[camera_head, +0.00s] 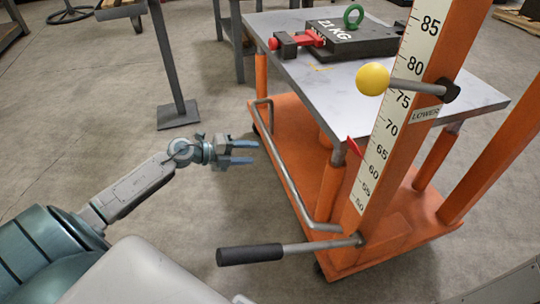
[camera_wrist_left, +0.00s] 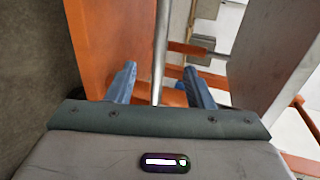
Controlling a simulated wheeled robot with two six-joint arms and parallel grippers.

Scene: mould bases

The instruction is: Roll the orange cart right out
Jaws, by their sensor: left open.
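The orange cart (camera_head: 397,240) stands on the floor at right, with a grey lift top and an upright bearing a height scale. A bent metal rail (camera_head: 298,196) runs along its near left side. My left gripper (camera_head: 252,152) is open and empty, just left of the rail's far part, and looks apart from it. In the left wrist view the rail (camera_wrist_left: 161,50) lies lengthwise ahead, lined up with the gap between the blue fingers. The orange deck (camera_wrist_left: 92,45) shows behind it. My right gripper is not in view.
A black 21 KG block (camera_head: 350,40) with a green ring and a red clamp (camera_head: 297,44) sit on the cart top. A yellow-knobbed lever (camera_head: 373,79) and a black-gripped lever (camera_head: 250,254) stick out leftward.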

